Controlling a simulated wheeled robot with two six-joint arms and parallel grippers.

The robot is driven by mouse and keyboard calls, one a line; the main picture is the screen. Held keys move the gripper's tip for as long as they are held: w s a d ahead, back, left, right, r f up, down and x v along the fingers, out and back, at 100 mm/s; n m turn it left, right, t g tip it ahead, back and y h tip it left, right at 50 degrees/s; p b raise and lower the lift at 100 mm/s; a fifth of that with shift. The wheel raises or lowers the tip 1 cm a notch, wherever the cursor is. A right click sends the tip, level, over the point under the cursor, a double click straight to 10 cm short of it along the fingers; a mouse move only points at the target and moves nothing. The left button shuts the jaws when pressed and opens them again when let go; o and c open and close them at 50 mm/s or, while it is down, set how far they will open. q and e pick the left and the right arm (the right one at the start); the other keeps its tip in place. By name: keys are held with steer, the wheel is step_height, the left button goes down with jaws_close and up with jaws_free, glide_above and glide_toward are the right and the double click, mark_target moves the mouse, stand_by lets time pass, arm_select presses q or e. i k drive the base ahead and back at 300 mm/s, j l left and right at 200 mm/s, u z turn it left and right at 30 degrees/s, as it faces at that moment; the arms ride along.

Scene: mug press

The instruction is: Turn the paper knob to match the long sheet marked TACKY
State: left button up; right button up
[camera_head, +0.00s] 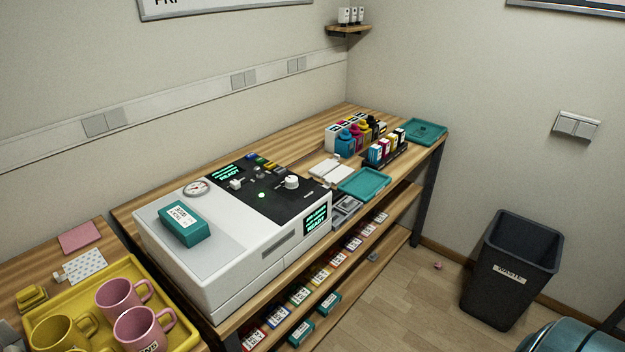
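A white machine (215,285) stands on the wooden bench with a black control panel (262,205) on top. A large white round knob (292,182) sits on the panel's right part. Smaller white controls (237,184) sit at its left and back. I cannot tell from any marking which is the paper knob or where it points. A teal pack (185,232) with a white label lies on the machine's light top. Its print is too small to read surely; it may say TACKY. Neither of my grippers is in view.
A yellow tray (105,283) with pink and yellow mugs is at lower left. Labelled packs fill the shelf below. A black waste bin (510,270) stands on the floor at right.

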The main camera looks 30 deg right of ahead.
mark_target(291, 181)
steer(key=i+l, duration=0.1)
steer(key=l, duration=0.35)
steer(key=i+l, duration=0.15)
steer(key=l, duration=0.35)
steer(key=i+l, duration=0.1)
steer(key=l, duration=0.35)
steer(key=i+l, duration=0.15)
steer(key=l, duration=0.35)
steer(key=i+l, duration=0.1)
steer(key=l, duration=0.35)
steer(key=i+l+u, duration=0.1)
steer(key=l, duration=0.35)
